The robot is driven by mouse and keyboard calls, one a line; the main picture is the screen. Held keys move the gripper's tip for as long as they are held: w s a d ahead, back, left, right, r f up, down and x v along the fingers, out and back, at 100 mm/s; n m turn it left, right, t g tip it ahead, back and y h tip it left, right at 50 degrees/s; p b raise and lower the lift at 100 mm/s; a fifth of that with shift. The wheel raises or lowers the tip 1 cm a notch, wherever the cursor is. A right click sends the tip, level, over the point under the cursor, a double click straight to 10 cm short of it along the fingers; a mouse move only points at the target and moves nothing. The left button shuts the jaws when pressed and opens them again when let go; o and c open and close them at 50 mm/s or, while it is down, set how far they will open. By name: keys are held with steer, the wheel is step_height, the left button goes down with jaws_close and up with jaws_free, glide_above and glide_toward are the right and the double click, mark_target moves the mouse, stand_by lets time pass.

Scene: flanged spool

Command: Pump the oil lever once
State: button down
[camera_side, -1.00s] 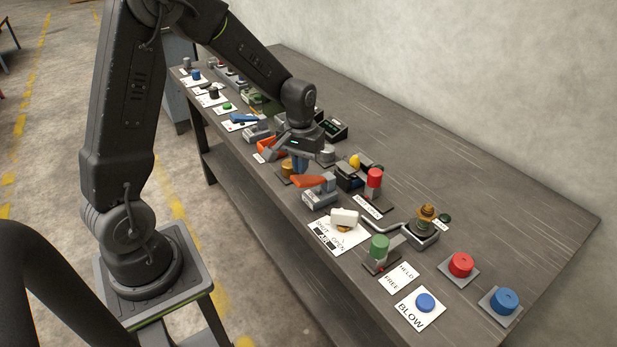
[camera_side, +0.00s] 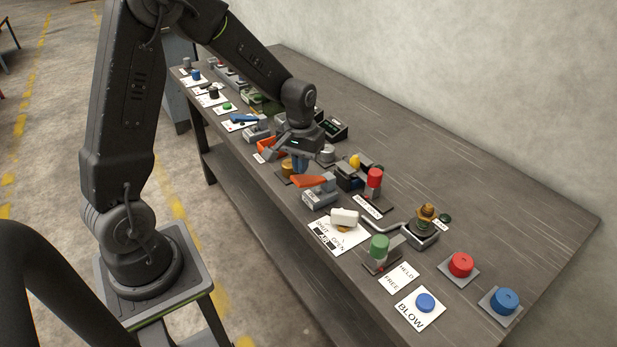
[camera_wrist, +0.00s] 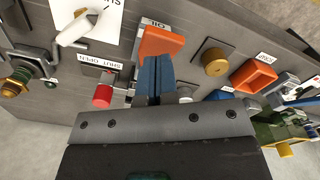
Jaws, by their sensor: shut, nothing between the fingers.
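The oil lever (camera_side: 312,181) is an orange handle on a grey base near the front of the bench. In the wrist view the orange handle (camera_wrist: 160,42) lies just beyond my fingertips, with a label reading OIL beside it. My gripper (camera_side: 300,168) is above the bench, just behind and above the lever in the side view. Its blue fingers (camera_wrist: 152,62) are shut together and empty. In the wrist view the fingertips overlap the near edge of the orange handle; I cannot tell whether they touch it.
A brass knob (camera_wrist: 215,62) and an orange tray (camera_wrist: 253,77) are to the right in the wrist view. A red cylinder (camera_side: 374,180), a white handle (camera_side: 344,216) and a green cylinder (camera_side: 379,247) stand nearby. The bench's back right is bare.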

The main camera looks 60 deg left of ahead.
mark_target(301, 179)
steer(key=shift+f, duration=0.15)
steer(key=shift+f, duration=3.05)
steer(key=shift+r, duration=4.05)
steer(key=shift+d+r, duration=0.1)
steer(key=shift+r, duration=0.15)
steer(key=s+d+r+m+t, duration=0.2)
steer(key=s+d+r+m, duration=0.1)
steer(key=s+d+r, duration=0.2)
steer(key=s+d+r+m+t, duration=0.3)
steer(key=s+d+r, duration=0.3)
steer(key=s+r, duration=0.4)
steer(key=s, duration=0.2)
steer(key=shift+s+t, duration=0.3)
